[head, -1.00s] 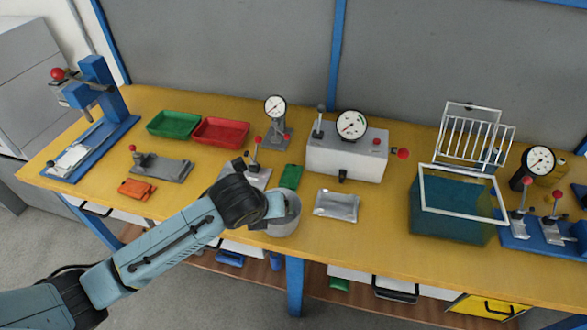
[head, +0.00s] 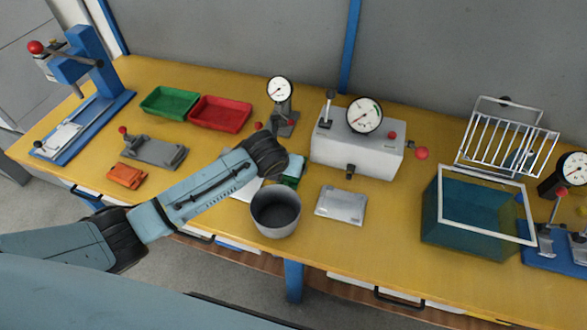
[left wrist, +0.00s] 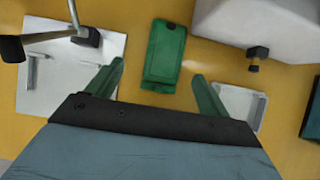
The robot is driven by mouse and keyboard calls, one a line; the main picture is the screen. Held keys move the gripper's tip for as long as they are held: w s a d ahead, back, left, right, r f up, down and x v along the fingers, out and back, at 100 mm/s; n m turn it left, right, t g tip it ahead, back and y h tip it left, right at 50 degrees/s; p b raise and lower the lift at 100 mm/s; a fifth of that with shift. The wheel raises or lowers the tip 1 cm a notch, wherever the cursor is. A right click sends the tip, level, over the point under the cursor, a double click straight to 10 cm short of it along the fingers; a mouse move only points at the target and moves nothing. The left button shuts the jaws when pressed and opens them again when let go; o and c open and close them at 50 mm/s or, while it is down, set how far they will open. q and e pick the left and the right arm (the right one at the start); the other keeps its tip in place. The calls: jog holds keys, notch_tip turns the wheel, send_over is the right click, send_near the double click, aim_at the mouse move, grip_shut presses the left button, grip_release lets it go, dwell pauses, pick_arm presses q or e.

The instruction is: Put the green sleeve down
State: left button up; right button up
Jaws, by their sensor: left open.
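The green sleeve (left wrist: 163,55) is a flat green piece with a small tab at its top. In the left wrist view it lies on the yellow bench, beyond and between my fingertips, with nothing gripping it. In the head view the sleeve (head: 294,169) shows only in part, beside my wrist. My left gripper (left wrist: 158,72) is open, its two green fingers apart and empty. In the head view my wrist hides most of the gripper. My right gripper is in neither view.
A grey bucket (head: 276,213) stands at the bench's front edge. A white gauge box (head: 356,150) stands behind. A pale plate with a lever (left wrist: 60,75) lies left of the sleeve. Red (head: 219,114) and green (head: 170,102) trays sit back left.

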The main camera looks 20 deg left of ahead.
pick_arm(q)
jog(key=x, duration=0.2)
jog(key=b+x, duration=0.1)
jog(key=x, duration=0.1)
jog(key=shift+s+d+f, duration=0.1)
jog(key=shift+d, duration=0.25)
jog(key=shift+w+f, duration=0.4)
jog(key=shift+f, duration=0.05)
jog(key=c, duration=1.2)
jog(key=shift+o, duration=0.2)
jog(key=shift+r, duration=0.1)
